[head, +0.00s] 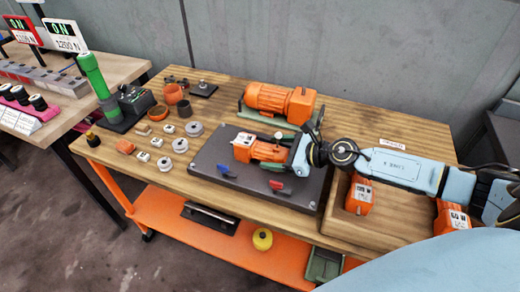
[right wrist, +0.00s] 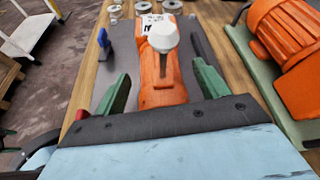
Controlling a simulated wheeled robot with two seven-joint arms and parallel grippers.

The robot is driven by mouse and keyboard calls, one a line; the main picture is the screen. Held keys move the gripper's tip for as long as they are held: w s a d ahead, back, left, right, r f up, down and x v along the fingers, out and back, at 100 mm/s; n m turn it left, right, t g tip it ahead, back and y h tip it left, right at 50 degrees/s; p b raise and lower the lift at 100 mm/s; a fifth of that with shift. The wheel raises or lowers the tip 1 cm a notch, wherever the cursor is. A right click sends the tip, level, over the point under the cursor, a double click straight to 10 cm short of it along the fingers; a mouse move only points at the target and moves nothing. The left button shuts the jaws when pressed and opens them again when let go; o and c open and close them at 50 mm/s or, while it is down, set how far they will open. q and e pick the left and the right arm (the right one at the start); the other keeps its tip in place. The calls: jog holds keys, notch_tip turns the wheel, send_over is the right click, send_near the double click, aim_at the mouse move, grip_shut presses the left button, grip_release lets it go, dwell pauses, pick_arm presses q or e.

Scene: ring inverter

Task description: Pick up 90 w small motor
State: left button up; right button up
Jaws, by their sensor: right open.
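A small orange motor (head: 262,150) with a white label lies on the dark grey mat (head: 215,160) in the head view. My right gripper (head: 277,153) reaches in from the right, low over the mat at the motor. In the right wrist view the green fingers of my right gripper (right wrist: 163,87) stand open, one on each side of the orange motor (right wrist: 161,75), with gaps visible. A white round knob covers part of the motor there. The label is too small to read. My left gripper is not in view.
A larger orange motor (head: 270,99) on a green base stands behind the mat. A wooden tray (head: 385,228) at right holds orange motors (head: 359,194). Blue (head: 226,170) and red (head: 279,187) handled items lie on the mat. Rings and small parts (head: 180,145) lie left.

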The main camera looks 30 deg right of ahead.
jog(key=shift+x, duration=0.8)
grip_shut()
jog(key=shift+w+r, duration=0.1)
jog(key=shift+r, duration=0.1)
